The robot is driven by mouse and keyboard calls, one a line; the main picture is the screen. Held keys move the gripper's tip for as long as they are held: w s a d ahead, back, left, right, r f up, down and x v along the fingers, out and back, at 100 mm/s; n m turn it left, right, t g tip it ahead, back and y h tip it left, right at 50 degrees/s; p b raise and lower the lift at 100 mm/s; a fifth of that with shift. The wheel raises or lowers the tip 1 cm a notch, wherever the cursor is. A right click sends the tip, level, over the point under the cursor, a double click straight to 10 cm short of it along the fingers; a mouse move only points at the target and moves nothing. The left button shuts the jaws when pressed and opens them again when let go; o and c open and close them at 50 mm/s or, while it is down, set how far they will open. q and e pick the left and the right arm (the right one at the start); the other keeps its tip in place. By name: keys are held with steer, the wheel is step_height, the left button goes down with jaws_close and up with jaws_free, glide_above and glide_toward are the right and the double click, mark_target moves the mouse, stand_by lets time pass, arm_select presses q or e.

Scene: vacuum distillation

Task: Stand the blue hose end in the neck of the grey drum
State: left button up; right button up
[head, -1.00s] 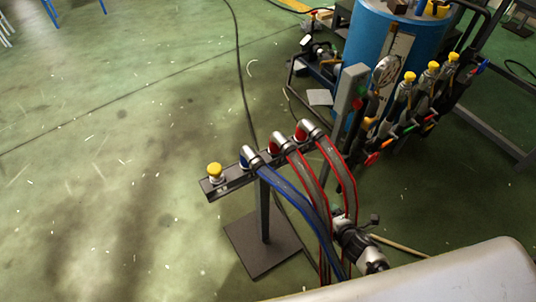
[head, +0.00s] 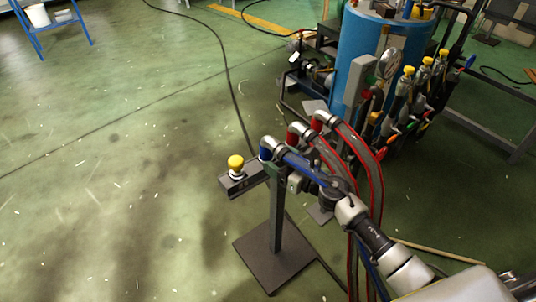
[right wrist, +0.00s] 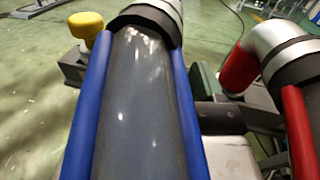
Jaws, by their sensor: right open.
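The blue hose end (head: 277,150) is a bent metal fitting with a blue band, seated at the rack on the stand. Its grey hose with blue edges (right wrist: 140,105) fills the middle of the right wrist view, with the metal collar at the top. My right gripper (head: 306,184) is open, close beside the blue hose just below its fitting; the arm and hose partly hide its fingers. I cannot tell whether it touches the hose. My left gripper and the grey drum are not in view.
Two red hose ends (head: 322,120) sit beside the blue one. A yellow-capped fitting (head: 236,163) is on the rack's left end. The stand's base plate (head: 275,252) lies on the floor. A blue vessel (head: 370,55) with valves stands behind.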

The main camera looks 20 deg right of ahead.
mark_target(271, 154)
steer(key=x, duration=0.4)
steer(key=shift+w+d+r, duration=0.1)
steer(key=shift+r, duration=0.05)
steer(key=shift+w+a, duration=0.25)
steer(key=shift+w, duration=0.1)
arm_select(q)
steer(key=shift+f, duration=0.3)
arm_select(e)
steer(key=c, duration=1.2)
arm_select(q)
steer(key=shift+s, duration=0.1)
arm_select(e)
steer(key=shift+c, duration=0.2)
steer(key=shift+r, duration=0.15)
